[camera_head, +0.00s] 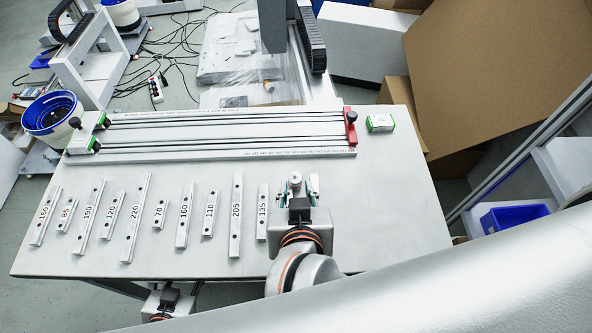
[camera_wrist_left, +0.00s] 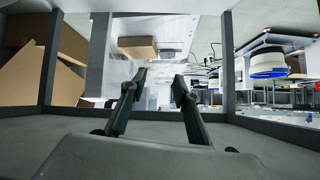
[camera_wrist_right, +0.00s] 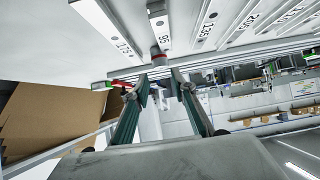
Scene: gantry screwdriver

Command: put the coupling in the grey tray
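My left gripper (camera_head: 170,294) is low at the table's front edge. The left wrist view shows its fingers (camera_wrist_left: 160,82) apart and empty. I cannot make out a grey tray.
Several numbered bars (camera_head: 130,220) lie in a row on the table (camera_head: 385,240). A rail fixture (camera_head: 220,132) with a red clamp (camera_head: 350,125) is behind them, beside a green-and-white box (camera_head: 380,123). A blue bin (camera_head: 515,218) sits right. The table's right part is clear.

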